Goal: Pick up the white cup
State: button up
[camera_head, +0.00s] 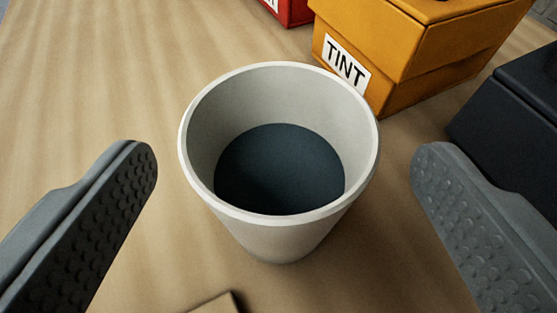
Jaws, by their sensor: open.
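The white cup (285,235) stands upright on the wooden table, in the middle of the view. It has a dark blue-grey inside bottom or contents; I cannot tell which. My gripper (285,170) is open, with one grey studded finger to the left of the cup and one to the right. Both fingers are apart from the cup, with a gap on each side. Nothing is held.
A yellow box (420,50) labelled TINT stands just behind the cup to the right. A dark box (510,125) is at the right edge. A red box (291,12) shows at the top. A tan piece (218,304) lies at the bottom edge. The table (90,80) is clear at left.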

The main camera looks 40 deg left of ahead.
aim_at(280, 109)
jog(key=x, duration=0.4)
jog(key=c, duration=1.2)
